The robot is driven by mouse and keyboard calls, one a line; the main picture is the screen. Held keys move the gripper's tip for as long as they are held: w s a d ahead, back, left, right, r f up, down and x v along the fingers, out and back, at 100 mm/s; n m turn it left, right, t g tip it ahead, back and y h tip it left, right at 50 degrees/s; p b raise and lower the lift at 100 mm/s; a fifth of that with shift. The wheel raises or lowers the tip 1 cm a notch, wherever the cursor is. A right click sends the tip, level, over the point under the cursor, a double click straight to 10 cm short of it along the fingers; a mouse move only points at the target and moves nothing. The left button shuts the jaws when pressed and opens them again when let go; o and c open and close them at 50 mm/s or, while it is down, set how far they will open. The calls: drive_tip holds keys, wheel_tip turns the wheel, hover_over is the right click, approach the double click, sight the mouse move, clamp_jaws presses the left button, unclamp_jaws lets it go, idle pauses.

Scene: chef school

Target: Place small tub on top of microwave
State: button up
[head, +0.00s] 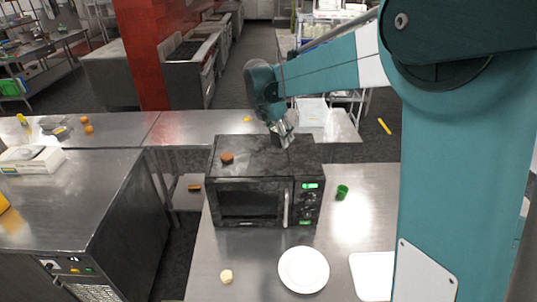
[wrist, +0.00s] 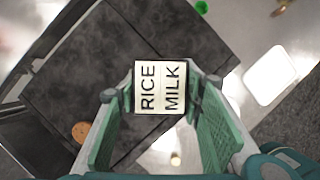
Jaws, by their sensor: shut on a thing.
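My gripper (head: 283,133) appears in the head view over the rear right part of the black microwave (head: 255,205). In the wrist view its green-padded fingers (wrist: 160,98) are shut on a small box-like container with a white face reading RICE MILK (wrist: 160,74); I take this as the small tub. Its sides are hidden, and in the head view it is barely discernible. The microwave's dark top (wrist: 85,60) lies below in the wrist view. I cannot tell whether the tub touches it.
A round brown item (head: 227,158) sits on the microwave top at left. A green cup (head: 342,192) stands right of the microwave. A white plate (head: 303,270), a pale yellow item (head: 226,276) and a white tray (head: 372,278) are on the steel counter in front.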

sight(275, 143)
drive_tip(key=shift+f+p, duration=0.45)
drive_tip(key=shift+f, duration=2.35)
drive_tip(key=shift+f, duration=0.1)
drive_tip(key=shift+f+p, duration=0.35)
drive_tip(key=shift+f, duration=1.65)
drive_tip(key=shift+f, duration=0.2)
drive_tip(key=o, duration=1)
drive_tip(key=shift+r, duration=0.25)
drive_tip(key=shift+b+v, duration=0.8)
drive_tip(key=shift+v, duration=5.15)
